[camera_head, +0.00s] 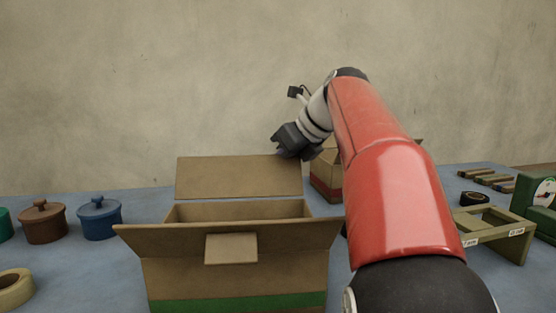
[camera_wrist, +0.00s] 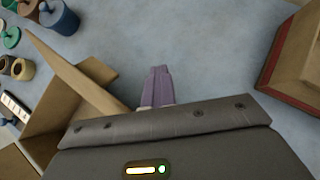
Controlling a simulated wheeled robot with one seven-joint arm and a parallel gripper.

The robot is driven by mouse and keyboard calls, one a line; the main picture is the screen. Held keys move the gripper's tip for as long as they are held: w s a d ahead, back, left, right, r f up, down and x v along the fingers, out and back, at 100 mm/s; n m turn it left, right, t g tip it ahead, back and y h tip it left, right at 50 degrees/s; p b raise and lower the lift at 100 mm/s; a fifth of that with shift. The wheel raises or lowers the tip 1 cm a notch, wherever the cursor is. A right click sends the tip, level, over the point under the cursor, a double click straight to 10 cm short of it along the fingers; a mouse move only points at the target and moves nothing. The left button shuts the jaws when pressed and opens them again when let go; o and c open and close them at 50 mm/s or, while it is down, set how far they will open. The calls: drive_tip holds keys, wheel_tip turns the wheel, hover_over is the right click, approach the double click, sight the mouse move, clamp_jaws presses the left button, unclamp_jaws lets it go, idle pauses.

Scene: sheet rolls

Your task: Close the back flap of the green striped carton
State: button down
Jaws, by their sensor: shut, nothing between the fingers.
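The green striped carton (camera_head: 235,278) stands at the front middle of the table. Its back flap (camera_head: 238,177) stands up, close to upright, behind the opening. Its wide front flap (camera_head: 225,237) sticks outward with a small tab on it. In the wrist view, the back flap (camera_wrist: 75,77) is a slanting panel left of my fingers. My gripper (camera_head: 296,155) is shut and empty at the flap's upper right corner. In the wrist view, the fingers (camera_wrist: 158,88) are over bare table on the flap's rear side, apart from it.
A red-striped carton (camera_head: 327,182) stands behind to the right, partly hidden by my arm. Brown (camera_head: 42,222) and blue (camera_head: 99,218) lidded pots and a tape roll (camera_head: 14,288) are at left. A wooden frame (camera_head: 500,232) and black roll (camera_head: 474,198) are at right.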

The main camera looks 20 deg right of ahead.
sight(279, 176)
drive_tip(key=shift+s+a+r, duration=0.1)
drive_tip(key=shift+s+a, duration=0.05)
drive_tip(key=shift+s, duration=0.4)
drive_tip(key=shift+s+a+r, duration=0.1)
drive_tip(key=shift+s, duration=0.4)
drive_tip(key=shift+s+a+r+b, duration=0.1)
drive_tip(key=shift+s+a, duration=0.1)
drive_tip(key=shift+s, duration=0.85)
drive_tip(key=shift+s+a+b, duration=0.1)
drive_tip(key=shift+s+a, duration=0.1)
drive_tip(key=shift+s, duration=0.8)
drive_tip(key=shift+s+a+r+b, duration=0.1)
drive_tip(key=shift+s+a, duration=0.1)
drive_tip(key=shift+s, duration=0.85)
drive_tip(key=shift+r, duration=0.15)
wheel_tip(279, 176, up, 9)
drive_tip(key=p, duration=0.5)
